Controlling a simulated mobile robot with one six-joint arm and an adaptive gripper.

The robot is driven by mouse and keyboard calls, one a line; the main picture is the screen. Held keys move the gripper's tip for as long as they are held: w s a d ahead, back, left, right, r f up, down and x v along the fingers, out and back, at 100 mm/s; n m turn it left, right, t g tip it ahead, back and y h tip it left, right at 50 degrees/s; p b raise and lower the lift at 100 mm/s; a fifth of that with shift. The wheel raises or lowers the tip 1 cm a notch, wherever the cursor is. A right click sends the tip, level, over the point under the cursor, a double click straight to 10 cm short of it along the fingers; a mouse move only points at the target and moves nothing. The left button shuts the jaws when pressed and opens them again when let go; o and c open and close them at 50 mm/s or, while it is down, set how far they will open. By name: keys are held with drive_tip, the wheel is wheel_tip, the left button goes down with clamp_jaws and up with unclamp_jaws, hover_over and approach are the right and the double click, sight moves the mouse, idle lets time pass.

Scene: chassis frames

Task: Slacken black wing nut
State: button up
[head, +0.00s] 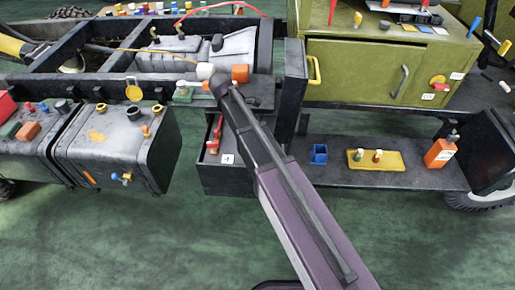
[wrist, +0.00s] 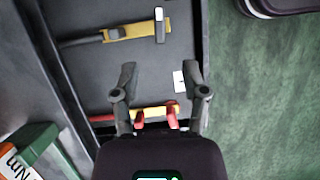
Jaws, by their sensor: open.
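I cannot make out a black wing nut for certain in either view. A small black round fitting (head: 62,106) stands on top of the left tank in the head view, but its shape is too small to tell. My gripper (wrist: 158,82) is open and empty in the wrist view, with its two dark fingers spread above an open drawer (wrist: 95,88). Between and below the fingers lies a tool with red and yellow parts (wrist: 147,113), partly hidden by my gripper. In the head view my arm reaches up to the chassis and the fingers cannot be made out.
A hammer-like tool with a yellow grip (wrist: 125,32) lies in the drawer. Two dark tanks (head: 110,150) are at left. A green cabinet (head: 360,75) is at right, above a shelf with a yellow tray (head: 375,167) and an orange bottle (head: 440,153). The green floor is clear.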

drive_tip(key=shift+b+x, duration=4.75)
drive_tip(key=shift+x, duration=0.7)
clamp_jaws()
